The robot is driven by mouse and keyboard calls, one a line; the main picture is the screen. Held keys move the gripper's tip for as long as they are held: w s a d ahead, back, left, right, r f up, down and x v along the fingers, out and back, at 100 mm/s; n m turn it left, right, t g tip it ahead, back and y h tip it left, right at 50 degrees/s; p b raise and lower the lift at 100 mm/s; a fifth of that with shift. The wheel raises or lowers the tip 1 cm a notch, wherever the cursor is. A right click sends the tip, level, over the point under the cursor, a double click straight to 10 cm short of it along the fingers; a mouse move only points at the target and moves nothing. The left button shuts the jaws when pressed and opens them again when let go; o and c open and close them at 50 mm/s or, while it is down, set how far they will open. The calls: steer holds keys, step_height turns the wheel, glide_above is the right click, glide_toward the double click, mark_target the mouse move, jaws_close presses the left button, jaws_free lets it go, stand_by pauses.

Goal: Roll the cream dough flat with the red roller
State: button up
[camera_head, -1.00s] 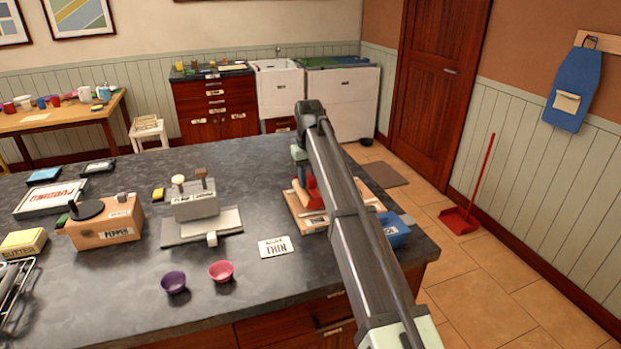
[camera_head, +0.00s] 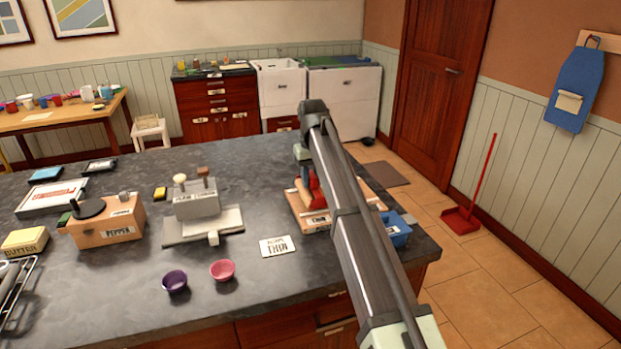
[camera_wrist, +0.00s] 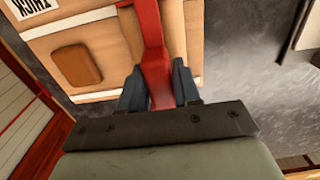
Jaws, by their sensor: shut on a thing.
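My gripper (camera_wrist: 158,88) is shut on the red roller (camera_wrist: 154,45), which stands out between its two blue-grey fingers in the wrist view. In the head view the red roller (camera_head: 317,192) shows partly behind my arm, over a wooden board (camera_head: 306,219) near the counter's right side. The wrist view shows the tan board (camera_wrist: 108,97) under the roller, with a brown rounded block (camera_wrist: 78,64) on it. I cannot make out the cream dough clearly; my arm and the roller hide part of the board.
A white card reading THIN (camera_head: 277,246) lies left of the board. A blue container (camera_head: 396,232) is at its right, near the counter edge. Purple (camera_head: 175,281) and pink (camera_head: 222,270) bowls stand in front. A grey press-like device (camera_head: 197,205) stands further left.

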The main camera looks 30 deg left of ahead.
steer(key=shift+w+d+f, duration=0.1)
steer(key=shift+w+d, duration=0.45)
steer(key=shift+d, duration=0.05)
stand_by(0.5)
steer(key=shift+s+a+f, duration=0.15)
steer(key=shift+s+a, duration=0.65)
steer(key=shift+a, duration=0.05)
stand_by(1.1)
steer(key=shift+w+d+f, duration=0.1)
steer(key=shift+w+d, duration=0.75)
stand_by(0.9)
steer(key=shift+s+a, duration=1.45)
stand_by(1.8)
